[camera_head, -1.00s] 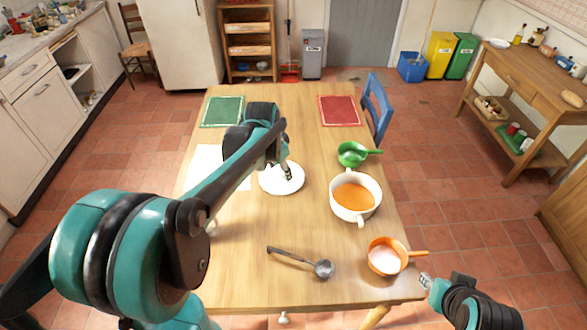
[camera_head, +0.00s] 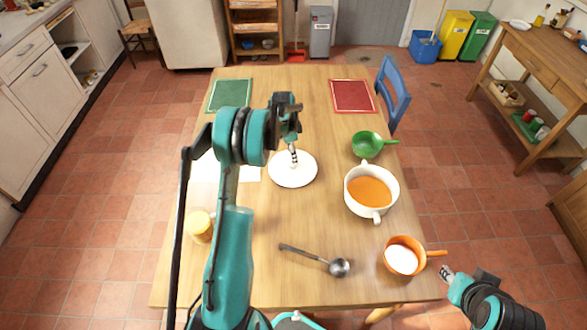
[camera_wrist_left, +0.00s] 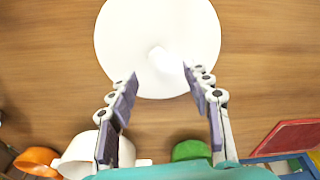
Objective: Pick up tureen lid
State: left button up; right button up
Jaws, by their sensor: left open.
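The tureen lid (camera_head: 299,177) is a round white disc with a small knob, lying on the wooden table left of the tureen. It also shows in the left wrist view (camera_wrist_left: 130,50), with its pale knob (camera_wrist_left: 159,57) near the middle. My left gripper (camera_head: 294,160) is above the lid, pointing down. In the wrist view its fingers (camera_wrist_left: 159,75) are spread, one on each side of the knob's line, with nothing between them. The white tureen (camera_head: 374,215) holds orange soup. My right gripper (camera_head: 445,271) is off the table's front right corner; its jaws are too small to read.
A green pan (camera_head: 367,146) stands behind the tureen. An orange pan (camera_head: 390,262) with white contents is at the front right. A ladle (camera_head: 318,258) lies near the front. A yellowish jar (camera_head: 200,228) stands at left. A green mat (camera_head: 231,95) and red mat (camera_head: 353,96) lie at the back.

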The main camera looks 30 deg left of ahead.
aim_at(282, 171)
pick_arm(q)
notch_tip(282, 171, down, 5)
jog(key=shift+r+b, duration=0.2)
jog(key=shift+b, duration=0.55)
jog(key=shift+r, duration=0.1)
grip_shut()
jog(key=shift+r, duration=0.15)
